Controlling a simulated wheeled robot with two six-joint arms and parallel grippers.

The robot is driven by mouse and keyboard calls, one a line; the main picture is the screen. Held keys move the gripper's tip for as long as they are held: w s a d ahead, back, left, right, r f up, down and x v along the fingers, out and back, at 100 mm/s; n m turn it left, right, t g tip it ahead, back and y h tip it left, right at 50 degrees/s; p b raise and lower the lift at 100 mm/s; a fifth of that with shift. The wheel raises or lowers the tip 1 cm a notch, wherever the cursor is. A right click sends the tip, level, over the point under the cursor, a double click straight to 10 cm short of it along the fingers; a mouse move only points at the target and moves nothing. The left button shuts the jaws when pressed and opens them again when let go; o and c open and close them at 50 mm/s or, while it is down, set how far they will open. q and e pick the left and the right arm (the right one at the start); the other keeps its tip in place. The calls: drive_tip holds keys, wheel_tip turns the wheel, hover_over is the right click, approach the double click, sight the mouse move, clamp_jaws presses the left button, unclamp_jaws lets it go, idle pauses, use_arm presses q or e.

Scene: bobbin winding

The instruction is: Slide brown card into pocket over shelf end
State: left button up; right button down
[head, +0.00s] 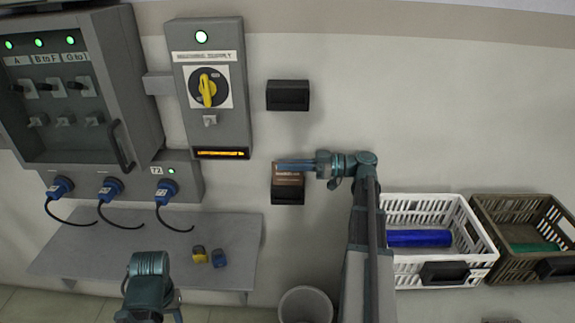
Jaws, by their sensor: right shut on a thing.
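The brown card (289,180) is upright against the wall, with its lower edge at the mouth of a black pocket (288,197). The pocket is on the wall just beyond and above the right end of the grey shelf (130,243). My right gripper (297,166) comes in from the right and is shut on the card's top edge. I cannot tell how far the card sits inside the pocket, as the front wall hides its lower part. My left gripper (150,265) is low in front of the shelf; its fingers cannot be made out.
A second black pocket (288,95) hangs higher on the wall. A grey switch box (208,130) with a yellow rotary handle is left of it. A yellow and a blue padlock-like item (218,257) lie on the shelf. A bin (306,304) and white crate (470,262) stand below right.

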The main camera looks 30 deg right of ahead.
sight(288, 184)
drive_tip(key=shift+p, duration=0.55)
use_arm(q)
drive_tip(key=shift+f, duration=0.1)
use_arm(e)
drive_tip(key=shift+f, duration=0.15)
use_arm(q)
drive_tip(key=shift+f+b, duration=2.95)
drive_tip(key=shift+b, duration=0.1)
use_arm(e)
drive_tip(key=shift+f, duration=2.9)
use_arm(q)
drive_tip(key=shift+f, duration=0.15)
use_arm(e)
drive_tip(key=shift+f, duration=0.2)
use_arm(q)
drive_tip(key=shift+f+b, duration=0.3)
drive_tip(key=shift+b, duration=0.15)
use_arm(e)
drive_tip(key=shift+f, duration=0.25)
drive_tip(key=c, duration=0.9)
unclamp_jaws()
